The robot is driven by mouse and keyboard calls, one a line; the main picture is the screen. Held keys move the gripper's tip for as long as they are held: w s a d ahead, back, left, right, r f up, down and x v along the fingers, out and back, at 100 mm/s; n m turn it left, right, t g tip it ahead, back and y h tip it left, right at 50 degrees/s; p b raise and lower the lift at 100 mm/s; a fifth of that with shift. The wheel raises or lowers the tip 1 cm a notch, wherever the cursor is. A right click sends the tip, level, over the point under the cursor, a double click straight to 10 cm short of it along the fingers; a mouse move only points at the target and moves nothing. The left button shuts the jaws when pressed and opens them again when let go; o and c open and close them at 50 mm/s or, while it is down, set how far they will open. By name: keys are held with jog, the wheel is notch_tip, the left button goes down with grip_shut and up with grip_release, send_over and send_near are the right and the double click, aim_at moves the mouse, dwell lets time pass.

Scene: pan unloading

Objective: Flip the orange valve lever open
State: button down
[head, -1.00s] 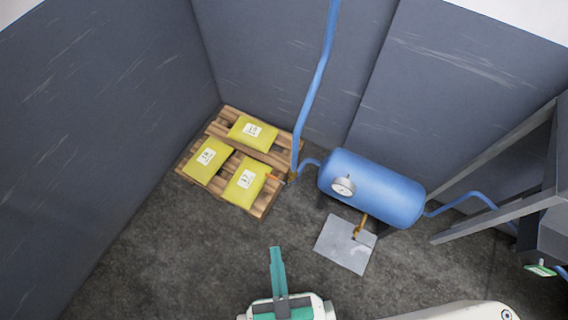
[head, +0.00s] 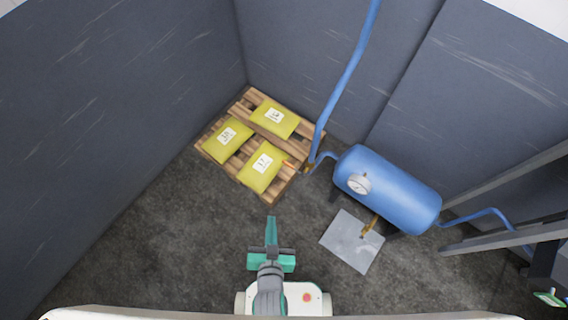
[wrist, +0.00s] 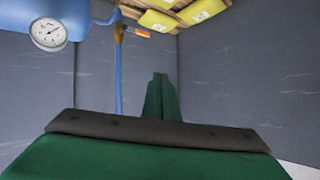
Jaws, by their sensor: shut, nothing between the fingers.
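The orange valve lever (head: 289,165) is small and lies at the right edge of the pallet, next to a brass valve (head: 307,169) at the foot of the blue pipe. It also shows in the wrist view (wrist: 141,33), sticking out to the right of the pipe. My gripper (head: 271,220) is green and shut, with nothing in it. It is apart from the lever, below it in the head view. In the wrist view my closed fingers (wrist: 158,88) stand in the middle, below the lever in the picture.
A wooden pallet (head: 236,168) carries yellow sacks (head: 263,166). A blue tank (head: 390,188) with a gauge (head: 359,184) stands right of the valve, beside a grey floor plate (head: 352,242). The vertical blue pipe (head: 349,70) rises along the wall. Bare floor lies left of my gripper.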

jog(key=w+a+f+m+g, duration=0.1)
jog(key=w+a+f+g, duration=0.1)
jog(key=w+f, duration=0.55)
jog(key=w+d+m+g+h, duration=0.1)
jog(key=w+m+g+h, duration=0.2)
jog(key=w, duration=1.3)
jog(key=m+h, duration=0.1)
jog(key=h, duration=0.1)
jog(key=shift+d+f+m+h, duration=0.25)
jog(key=shift+f+m+h, duration=0.15)
